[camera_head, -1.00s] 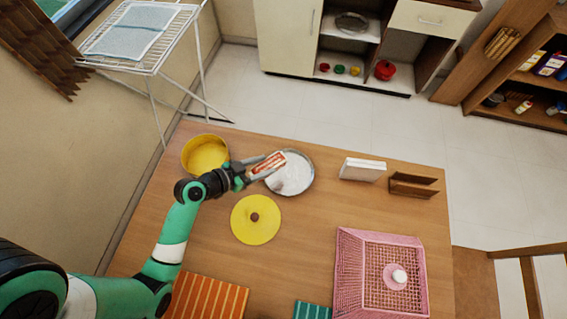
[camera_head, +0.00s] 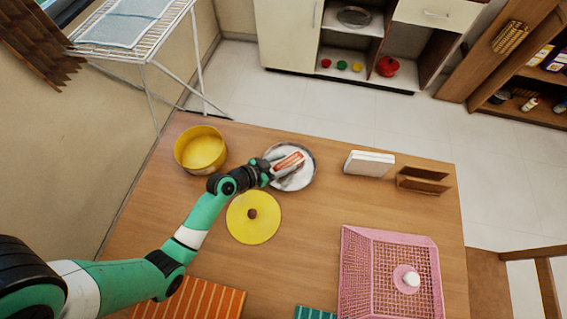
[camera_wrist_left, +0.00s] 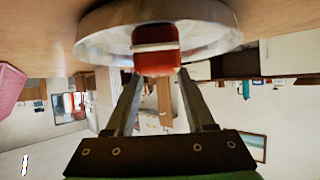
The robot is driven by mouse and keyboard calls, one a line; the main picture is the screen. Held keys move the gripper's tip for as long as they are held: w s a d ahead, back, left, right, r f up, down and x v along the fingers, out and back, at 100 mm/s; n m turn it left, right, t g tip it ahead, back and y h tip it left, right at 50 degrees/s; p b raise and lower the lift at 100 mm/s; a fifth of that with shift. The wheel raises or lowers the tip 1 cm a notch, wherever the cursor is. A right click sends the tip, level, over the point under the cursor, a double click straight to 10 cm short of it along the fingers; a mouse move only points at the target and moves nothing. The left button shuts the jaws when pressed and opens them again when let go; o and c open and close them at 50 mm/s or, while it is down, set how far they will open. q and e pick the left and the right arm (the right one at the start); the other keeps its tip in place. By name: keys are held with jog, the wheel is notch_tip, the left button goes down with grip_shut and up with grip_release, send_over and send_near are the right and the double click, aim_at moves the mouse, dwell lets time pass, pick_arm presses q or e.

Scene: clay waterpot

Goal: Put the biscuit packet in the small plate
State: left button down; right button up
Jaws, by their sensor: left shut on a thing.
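The biscuit packet (camera_head: 291,160), red with a pale band, is held by my left gripper (camera_head: 282,166) over the small round metal plate (camera_head: 302,182) in the head view. In the left wrist view the packet (camera_wrist_left: 157,62) is between the fingertips, in front of the plate (camera_wrist_left: 215,38). The fingers are shut on the packet. I cannot tell whether the packet touches the plate. My right gripper is not in view.
A yellow pot (camera_head: 203,150) stands left of the plate, and a yellow lid (camera_head: 262,226) lies in front of it. A white napkin holder (camera_head: 369,163) and a wooden rack (camera_head: 423,183) are to the right. A pink mesh cover (camera_head: 365,280) sits at the front right.

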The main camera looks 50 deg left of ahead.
pick_arm(q)
jog(key=shift+f, duration=0.15)
jog(key=shift+c, duration=1.3)
grip_release()
jog(key=shift+r, duration=0.3)
jog(key=p+v, duration=0.3)
jog(key=v, duration=0.9)
jog(key=shift+f, duration=0.15)
